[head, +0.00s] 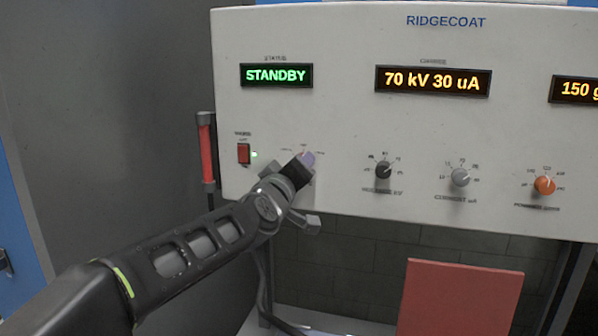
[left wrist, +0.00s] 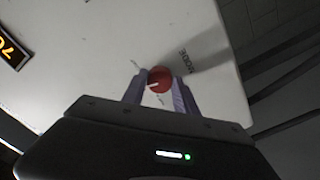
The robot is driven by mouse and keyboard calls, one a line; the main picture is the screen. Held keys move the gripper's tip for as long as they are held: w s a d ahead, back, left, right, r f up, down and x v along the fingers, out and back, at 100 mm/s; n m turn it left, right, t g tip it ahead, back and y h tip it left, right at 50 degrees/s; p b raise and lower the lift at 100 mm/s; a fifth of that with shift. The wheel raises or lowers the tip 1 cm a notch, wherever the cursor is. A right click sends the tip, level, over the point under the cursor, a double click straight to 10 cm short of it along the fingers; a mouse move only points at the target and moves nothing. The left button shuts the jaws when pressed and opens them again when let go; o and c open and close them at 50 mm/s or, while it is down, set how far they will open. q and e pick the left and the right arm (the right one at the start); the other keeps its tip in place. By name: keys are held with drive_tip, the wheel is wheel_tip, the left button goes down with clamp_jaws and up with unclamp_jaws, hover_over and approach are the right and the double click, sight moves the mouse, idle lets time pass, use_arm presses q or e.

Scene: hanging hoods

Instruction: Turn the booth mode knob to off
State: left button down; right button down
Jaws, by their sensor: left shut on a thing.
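The booth mode knob (left wrist: 159,79) is red with a white pointer line and shows in the left wrist view on the pale panel, with the word MODE printed beside it. My left gripper (left wrist: 160,92) has its two fingers around the knob, one on each side, and is shut on it. In the head view my left gripper (head: 304,162) is at the lower left of the panel and mostly hides the knob and its labels. The green STANDBY display (head: 276,76) is lit above it. My right gripper is not in view.
The panel (head: 340,120) also carries a red power switch (head: 243,153) with a green light, a black knob (head: 383,170), a grey knob (head: 460,177) and an orange knob (head: 544,185). A red-handled tool (head: 207,150) hangs at the panel's left edge. A red board (head: 460,300) stands below.

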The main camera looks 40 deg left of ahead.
use_arm(q)
drive_tip(key=shift+n, duration=1.4)
drive_tip(key=c, duration=0.9)
unclamp_jaws()
drive_tip(key=shift+c, duration=0.2)
drive_tip(key=shift+s, duration=0.1)
drive_tip(key=v, duration=0.7)
drive_tip(key=shift+s+b, duration=0.3)
